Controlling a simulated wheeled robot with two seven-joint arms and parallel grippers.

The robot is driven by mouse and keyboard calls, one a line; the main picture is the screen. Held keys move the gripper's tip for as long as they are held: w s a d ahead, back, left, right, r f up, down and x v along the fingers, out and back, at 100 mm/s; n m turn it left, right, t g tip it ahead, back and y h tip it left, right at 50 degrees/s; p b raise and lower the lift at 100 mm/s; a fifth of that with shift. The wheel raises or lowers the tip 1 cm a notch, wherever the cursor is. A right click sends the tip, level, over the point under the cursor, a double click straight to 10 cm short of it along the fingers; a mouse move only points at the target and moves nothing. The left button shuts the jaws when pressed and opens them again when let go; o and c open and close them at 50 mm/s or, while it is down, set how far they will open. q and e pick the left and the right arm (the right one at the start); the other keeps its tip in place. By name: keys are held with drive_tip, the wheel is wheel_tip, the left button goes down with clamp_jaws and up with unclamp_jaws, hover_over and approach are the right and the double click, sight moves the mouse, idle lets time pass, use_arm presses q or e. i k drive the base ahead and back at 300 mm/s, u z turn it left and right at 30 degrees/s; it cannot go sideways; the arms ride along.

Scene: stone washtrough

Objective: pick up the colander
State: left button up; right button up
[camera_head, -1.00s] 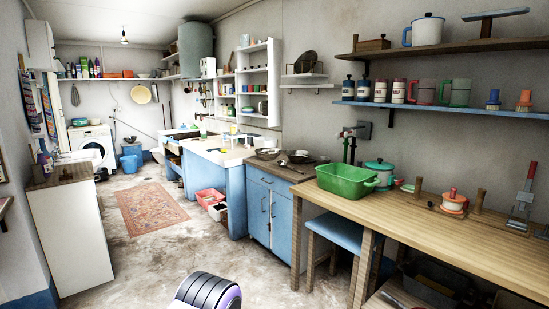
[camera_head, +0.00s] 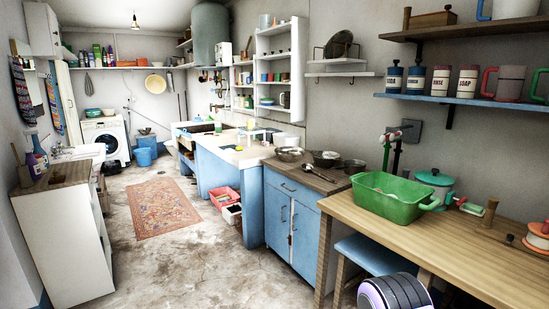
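I cannot make out for certain which thing is the colander. A light metal bowl-like vessel (camera_head: 290,154) stands at the back of the dark wooden counter (camera_head: 318,180), with a darker metal pan (camera_head: 326,159) to its right. Holes are too small to tell in either. A pale yellow round vessel (camera_head: 155,84) hangs on the far wall, also too distant to identify. Neither of my grippers is in view. Only a rounded grey and purple part of my own body shows at the bottom right.
A green tub (camera_head: 390,198) stands on the wooden table (camera_head: 440,236) at right, with a blue stool (camera_head: 372,254) below. Blue cabinets (camera_head: 290,222) front the counter. A patterned rug (camera_head: 165,207) lies on otherwise open floor. A white cabinet (camera_head: 62,240) stands at left.

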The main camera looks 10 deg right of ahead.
sight(325, 160)
drive_tip(key=u, duration=0.15)
drive_tip(key=i, duration=2.2)
drive_tip(key=z, duration=0.7)
